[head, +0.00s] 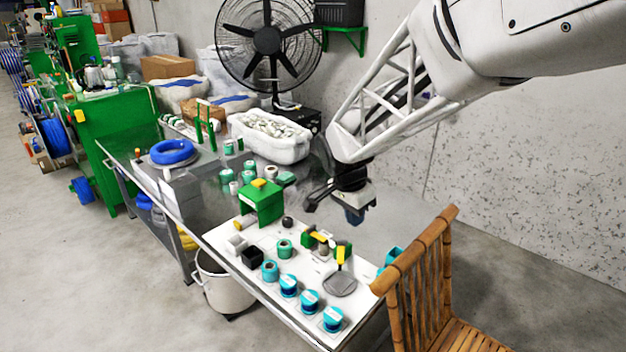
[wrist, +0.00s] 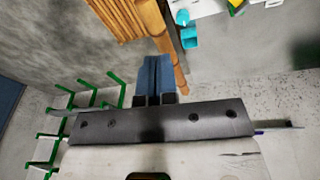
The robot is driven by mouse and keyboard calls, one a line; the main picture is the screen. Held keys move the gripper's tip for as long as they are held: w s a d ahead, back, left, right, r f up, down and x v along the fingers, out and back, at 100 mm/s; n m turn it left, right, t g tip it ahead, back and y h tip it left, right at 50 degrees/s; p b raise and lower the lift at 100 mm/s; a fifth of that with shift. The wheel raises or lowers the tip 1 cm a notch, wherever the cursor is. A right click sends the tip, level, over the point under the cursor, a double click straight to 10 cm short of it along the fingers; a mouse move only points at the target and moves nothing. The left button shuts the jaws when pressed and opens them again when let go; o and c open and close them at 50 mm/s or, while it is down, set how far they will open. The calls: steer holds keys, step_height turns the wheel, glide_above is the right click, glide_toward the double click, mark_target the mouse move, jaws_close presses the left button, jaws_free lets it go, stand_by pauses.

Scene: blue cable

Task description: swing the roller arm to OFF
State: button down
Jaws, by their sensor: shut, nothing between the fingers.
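My gripper (head: 354,216) hangs above and behind the far right edge of the white board in the head view. Its blue fingers are shut and empty, and in the wrist view (wrist: 156,75) they sit side by side. A small green roller unit (head: 316,241) with a grey roller stands on the board, lower in the picture than my gripper and apart from it. A yellow-tipped upright piece (head: 341,256) stands beside it, near a round grey disc (head: 340,284). Which part is the roller arm, and any OFF mark, I cannot make out.
The white board (head: 265,271) also carries several teal spools (head: 289,285), a green block (head: 261,202) and a black box (head: 253,257). A bamboo chair (head: 415,262) stands close at the right, also in the wrist view (wrist: 127,16). A white bin (head: 270,137) stands behind.

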mark_target(340, 256)
steer(key=w+a+f+m+h, duration=0.1)
steer(key=w+a+f+m, duration=0.3)
steer(key=w+f, duration=0.4)
steer(key=w+a+f+m+g+h, duration=0.1)
steer(key=w+a+f+m, duration=0.3)
steer(key=w+a+f, duration=0.3)
step_height(340, 256, down, 5)
steer(key=w, duration=0.2)
steer(key=shift+w+r+m, duration=0.15)
steer(key=shift+w+m, duration=0.15)
steer(key=shift+d, duration=0.1)
steer(key=x, duration=1)
steer(key=shift+s+d, duration=0.2)
steer(key=shift+d, duration=0.9)
steer(key=shift+s+d, duration=0.15)
steer(key=shift+d, duration=0.7)
